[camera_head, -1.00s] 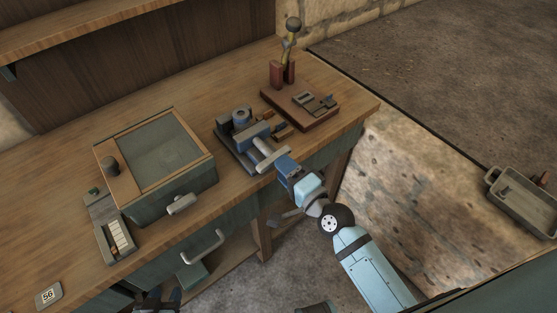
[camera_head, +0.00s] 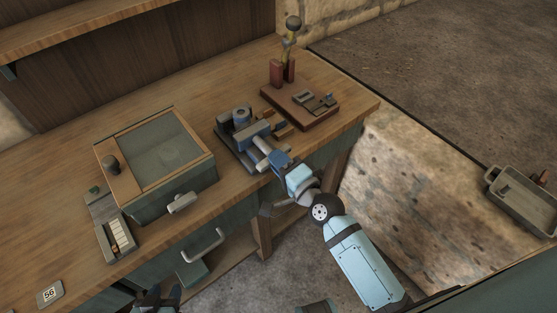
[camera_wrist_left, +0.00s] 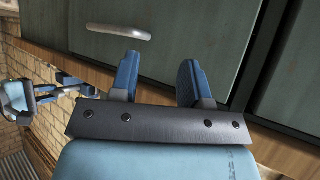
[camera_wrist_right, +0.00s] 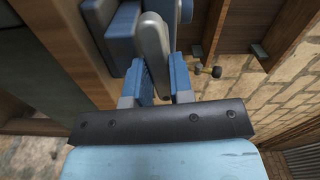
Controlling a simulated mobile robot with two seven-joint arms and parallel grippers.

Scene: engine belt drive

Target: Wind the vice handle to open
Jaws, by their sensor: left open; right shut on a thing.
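The blue-grey vice (camera_head: 242,133) is mounted near the front edge of the wooden bench, right of the glass-topped box. Its pale grey handle (camera_wrist_right: 153,45) shows as a rounded bar in the right wrist view. My right gripper (camera_head: 281,161) is shut on this handle at the front of the vice. In the right wrist view its blue fingers (camera_wrist_right: 158,75) stand on both sides of the bar. In the head view the gripper partly hides the handle. My left gripper (camera_head: 158,297) is low at the bottom edge, away from the vice. Its fingers (camera_wrist_left: 160,75) are apart and empty.
A glass-topped box (camera_head: 165,150) stands left of the vice. A brown board (camera_head: 300,107) with small metal parts lies to its right. A drawer handle (camera_head: 203,246) sticks out below the bench top. A grey tray (camera_head: 523,207) is at the far right.

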